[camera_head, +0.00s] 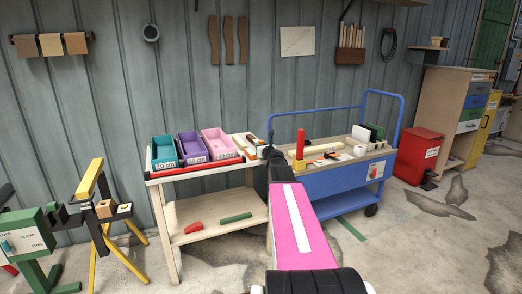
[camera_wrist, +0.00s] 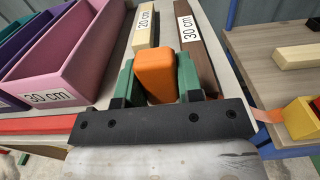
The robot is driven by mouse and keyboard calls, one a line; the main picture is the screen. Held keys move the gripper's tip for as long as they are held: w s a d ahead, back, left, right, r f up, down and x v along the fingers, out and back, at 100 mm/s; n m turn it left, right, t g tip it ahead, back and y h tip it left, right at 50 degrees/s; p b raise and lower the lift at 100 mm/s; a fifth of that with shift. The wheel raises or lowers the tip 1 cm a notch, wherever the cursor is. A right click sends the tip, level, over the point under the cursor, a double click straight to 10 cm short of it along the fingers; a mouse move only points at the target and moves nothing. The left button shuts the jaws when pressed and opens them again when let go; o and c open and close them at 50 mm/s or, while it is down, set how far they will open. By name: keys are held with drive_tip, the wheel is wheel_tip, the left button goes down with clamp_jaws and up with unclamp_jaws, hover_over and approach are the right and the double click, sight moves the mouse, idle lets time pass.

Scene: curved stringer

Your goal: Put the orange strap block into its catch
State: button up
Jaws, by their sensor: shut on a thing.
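The orange strap block (camera_wrist: 156,75) is held upright between the two green fingers of my gripper (camera_wrist: 160,82) in the wrist view. My gripper is shut on it, above the right part of the bin table. In the head view my gripper (camera_head: 265,152) is small and far off, over the table's right end, partly hidden by my arm. A small orange patch (camera_head: 250,140) shows there, too small to tell apart clearly. I cannot make out which thing is the catch.
The table (camera_head: 195,172) holds teal, purple and pink bins (camera_head: 217,143) and labelled 20 cm and 30 cm wooden strips (camera_wrist: 200,50). A blue cart (camera_head: 340,185) with a red post (camera_head: 300,143) and blocks stands close on the right. A yellow trestle (camera_head: 92,180) stands left.

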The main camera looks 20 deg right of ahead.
drive_tip(key=shift+f, duration=0.75)
drive_tip(key=shift+f, duration=0.1)
drive_tip(key=o, duration=1)
